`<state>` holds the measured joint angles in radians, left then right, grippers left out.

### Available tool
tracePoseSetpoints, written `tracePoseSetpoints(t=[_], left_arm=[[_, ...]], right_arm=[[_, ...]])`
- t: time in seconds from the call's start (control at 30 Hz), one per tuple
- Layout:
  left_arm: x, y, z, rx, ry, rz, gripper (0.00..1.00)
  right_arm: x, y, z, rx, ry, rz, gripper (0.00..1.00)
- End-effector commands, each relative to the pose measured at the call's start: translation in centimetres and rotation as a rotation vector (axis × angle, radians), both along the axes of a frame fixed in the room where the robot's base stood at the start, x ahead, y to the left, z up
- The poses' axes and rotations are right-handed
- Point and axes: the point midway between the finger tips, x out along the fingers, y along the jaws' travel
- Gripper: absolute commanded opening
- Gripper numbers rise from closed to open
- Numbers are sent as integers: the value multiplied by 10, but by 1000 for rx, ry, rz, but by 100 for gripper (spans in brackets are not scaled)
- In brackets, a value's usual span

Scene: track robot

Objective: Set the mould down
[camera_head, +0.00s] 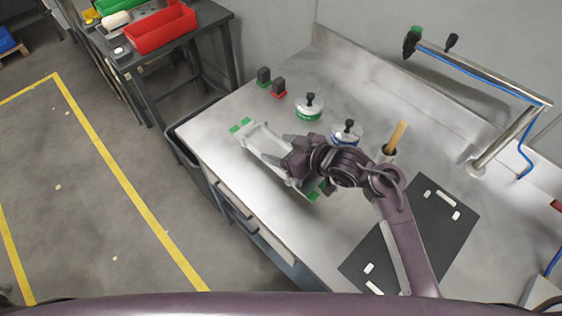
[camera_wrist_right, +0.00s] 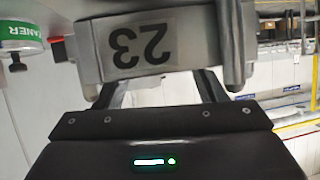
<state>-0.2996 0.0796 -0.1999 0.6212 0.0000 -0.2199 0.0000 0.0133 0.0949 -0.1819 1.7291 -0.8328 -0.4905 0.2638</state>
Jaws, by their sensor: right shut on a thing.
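The mould is a pale grey metal piece (camera_head: 262,143) at the left part of the steel bench, with green patches showing at its two ends (camera_head: 241,126). In the right wrist view the mould (camera_wrist_right: 185,40) fills the top middle and bears an upside-down label "23". My right gripper (camera_head: 290,158) is shut on the mould and hides part of it in the head view. I cannot tell whether the mould touches the bench top. My left gripper is not in view.
Two lidded tins, one green-banded (camera_head: 309,108) and one blue-banded (camera_head: 346,134), stand behind my right gripper. A cup with a wooden handle (camera_head: 396,138), a black mat (camera_head: 455,205) and small green and red blocks (camera_head: 279,88) are on the bench (camera_head: 225,160).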

Motion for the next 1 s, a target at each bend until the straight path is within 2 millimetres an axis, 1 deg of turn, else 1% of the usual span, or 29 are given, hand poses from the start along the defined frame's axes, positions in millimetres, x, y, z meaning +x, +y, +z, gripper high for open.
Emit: tracePoseSetpoints(t=[0.13,0.33,0.5,0.6,0.97,1.0], left_arm=[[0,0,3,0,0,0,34],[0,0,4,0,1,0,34],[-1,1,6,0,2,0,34],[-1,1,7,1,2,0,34],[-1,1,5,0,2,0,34],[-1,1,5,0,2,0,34]], right_arm=[[1,1,-20,5,-4,-3,0],[1,1,-33,5,-7,-1,0],[1,0,-56,4,-4,-2,0],[1,1,-65,4,-6,-1,0],[2,0,-69,3,-8,-1,0],[0,0,-72,0,-2,-1,66]])
